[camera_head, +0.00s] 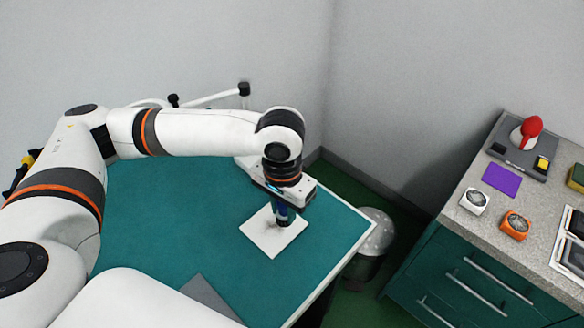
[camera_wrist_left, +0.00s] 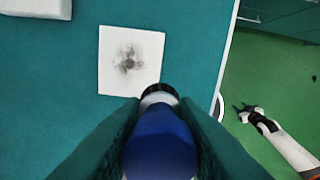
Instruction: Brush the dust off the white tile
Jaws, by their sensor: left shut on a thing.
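The white tile (camera_head: 262,240) lies flat on the teal table top, near its right edge. In the left wrist view the tile (camera_wrist_left: 112,80) has a dark grey smudge of dust (camera_wrist_left: 128,60) around its middle. My left gripper (camera_head: 283,207) points down over the tile, shut on a blue-handled tool. In the left wrist view the blue handle (camera_wrist_left: 160,145) sits between the fingers, with a black and white end (camera_wrist_left: 159,95) near the tile's lower right edge. Whether that end touches the tile is unclear. My right gripper (camera_wrist_left: 243,112) shows small over the green floor.
The teal table (camera_head: 170,215) is mostly bare, with a grey flat piece (camera_head: 208,295) at its front. A white lamp-like arm (camera_head: 215,97) stands behind. A domed bin (camera_head: 372,235) stands on the floor. The right counter (camera_head: 530,255) holds a purple pad (camera_head: 501,180) and two small dials.

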